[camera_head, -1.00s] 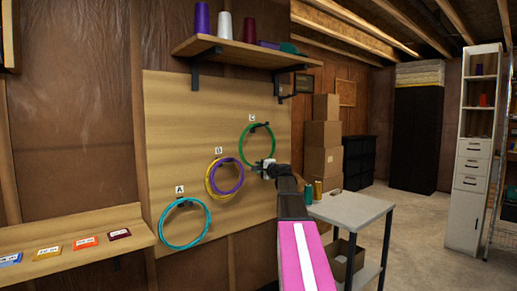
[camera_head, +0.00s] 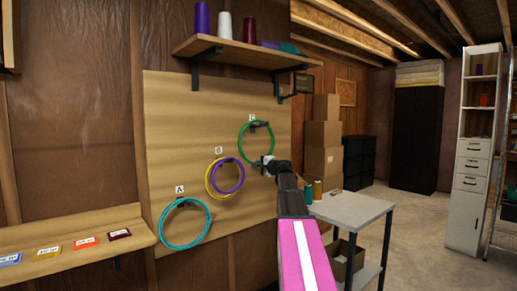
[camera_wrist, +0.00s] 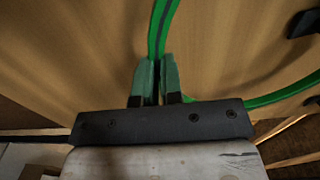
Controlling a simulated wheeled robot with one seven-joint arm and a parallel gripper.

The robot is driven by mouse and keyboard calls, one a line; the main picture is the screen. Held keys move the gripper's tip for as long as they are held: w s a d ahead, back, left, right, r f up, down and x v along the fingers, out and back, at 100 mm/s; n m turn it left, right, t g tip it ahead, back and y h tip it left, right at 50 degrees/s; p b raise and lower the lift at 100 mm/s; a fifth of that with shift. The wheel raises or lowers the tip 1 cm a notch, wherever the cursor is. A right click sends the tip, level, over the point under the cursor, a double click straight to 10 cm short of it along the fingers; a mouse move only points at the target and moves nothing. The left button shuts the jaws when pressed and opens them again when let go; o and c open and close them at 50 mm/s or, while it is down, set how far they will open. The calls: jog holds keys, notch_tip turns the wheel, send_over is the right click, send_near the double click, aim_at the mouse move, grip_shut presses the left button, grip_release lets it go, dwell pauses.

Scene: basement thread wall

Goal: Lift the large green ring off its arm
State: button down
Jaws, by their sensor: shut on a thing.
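The large green ring (camera_head: 243,136) hangs at the arm marked C, high on the right of the wooden board. Its top lies by the dark arm (camera_head: 259,125). My gripper (camera_head: 263,163) is at the ring's lower edge. In the wrist view my gripper (camera_wrist: 154,82) has its two fingers close together on the rim of the green ring (camera_wrist: 158,32). The ring runs up between the fingers and also shows curving off to the right. A dark arm end shows at the upper right of the wrist view (camera_wrist: 304,23).
Yellow and purple rings (camera_head: 211,180) hang at B, and a teal ring (camera_head: 163,232) hangs at A. A shelf (camera_head: 240,52) with thread cones is above the board. A grey table (camera_head: 350,209) stands to the right, below my arm.

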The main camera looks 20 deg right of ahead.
jog(key=shift+s, duration=0.1)
jog(key=r+v, duration=0.2)
jog(key=v, duration=1.2)
jog(key=shift+s+r, duration=0.2)
jog(key=shift+r, duration=0.05)
jog(key=shift+d, duration=0.15)
